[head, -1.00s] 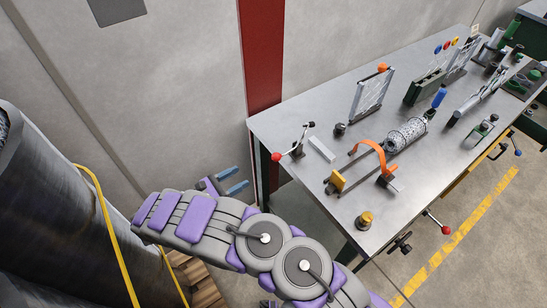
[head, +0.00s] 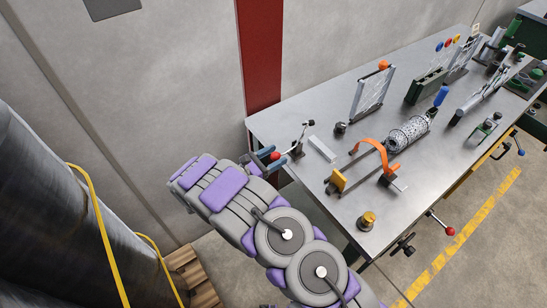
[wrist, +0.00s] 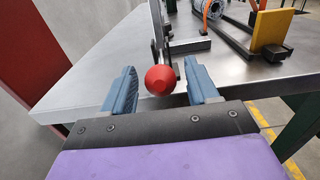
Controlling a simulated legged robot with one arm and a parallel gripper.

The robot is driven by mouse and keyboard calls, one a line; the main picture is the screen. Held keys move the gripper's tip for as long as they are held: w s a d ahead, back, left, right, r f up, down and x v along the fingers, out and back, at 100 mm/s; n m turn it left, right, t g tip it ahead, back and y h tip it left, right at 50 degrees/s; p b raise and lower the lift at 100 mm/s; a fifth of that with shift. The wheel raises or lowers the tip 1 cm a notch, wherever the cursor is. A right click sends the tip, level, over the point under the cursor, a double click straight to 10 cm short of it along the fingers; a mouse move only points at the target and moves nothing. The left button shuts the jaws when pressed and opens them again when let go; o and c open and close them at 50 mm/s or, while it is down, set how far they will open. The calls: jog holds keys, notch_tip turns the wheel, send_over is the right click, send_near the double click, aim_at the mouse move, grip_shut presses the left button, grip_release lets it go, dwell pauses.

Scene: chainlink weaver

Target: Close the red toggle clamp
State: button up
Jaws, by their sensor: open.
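The red toggle clamp (head: 297,150) stands at the near left corner of the grey metal table, with a dark tip on its upper end and a red ball (head: 275,156) on its handle, which sticks out toward the table's left edge. My gripper (head: 269,158) is open at that edge, with its blue fingers beside the ball. In the wrist view the red ball (wrist: 161,80) shows between the two fingers, with gaps on both sides. The clamp's upright body (wrist: 158,35) rises behind the ball. Whether the fingers touch the ball cannot be told from the head view.
A small grey block (head: 322,148) lies right of the clamp. An orange curved piece (head: 374,146) and a mesh roll (head: 408,134) are farther right. A yellow block (head: 338,180) and brass knob (head: 367,220) sit near the front edge. A red column (head: 259,60) stands behind the table.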

grip_shut()
dwell(0.6)
